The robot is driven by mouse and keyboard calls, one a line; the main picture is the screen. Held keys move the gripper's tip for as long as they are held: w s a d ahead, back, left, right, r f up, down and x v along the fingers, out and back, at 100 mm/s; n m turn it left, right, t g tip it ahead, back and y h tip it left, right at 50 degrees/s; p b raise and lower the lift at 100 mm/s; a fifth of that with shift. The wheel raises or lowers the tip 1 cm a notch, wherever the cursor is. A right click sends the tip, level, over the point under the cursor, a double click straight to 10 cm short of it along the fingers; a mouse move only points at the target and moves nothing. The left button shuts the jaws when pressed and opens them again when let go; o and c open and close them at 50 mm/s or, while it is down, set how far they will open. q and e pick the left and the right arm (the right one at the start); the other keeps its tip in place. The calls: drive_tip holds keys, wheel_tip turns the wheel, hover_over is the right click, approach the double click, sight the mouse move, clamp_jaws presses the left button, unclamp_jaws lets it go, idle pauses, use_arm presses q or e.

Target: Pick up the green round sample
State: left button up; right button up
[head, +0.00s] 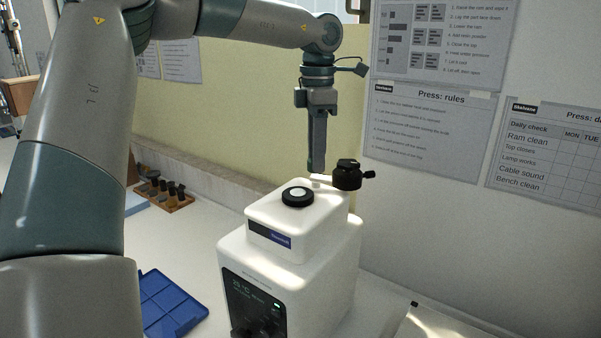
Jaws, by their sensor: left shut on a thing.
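I do not see a green round sample anywhere in the head view. My left gripper (317,168) points straight down over the back of a white bench press (325,242). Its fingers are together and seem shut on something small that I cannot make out. The fingertips are close to a short white arm on the press top that carries a black cap with a side knob (347,175); I cannot tell whether they touch it. A black ring with a pale centre (297,196) sits on the press top, in front of the gripper. My right gripper is not in view.
A blue compartment tray (168,307) lies left of the press. A wooden rack with dark pieces (166,190) stands behind it, by the wall ledge. A pale flat object (440,325) lies at the front right. Bare bench shows between tray and press.

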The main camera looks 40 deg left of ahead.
use_arm(q)
drive_tip(key=d+r+b, duration=0.1)
drive_tip(key=d+r, duration=0.3)
drive_tip(key=d, duration=0.3)
drive_tip(key=shift+w+b, duration=0.35)
drive_tip(key=shift+w, duration=0.05)
drive_tip(key=shift+a, duration=0.2)
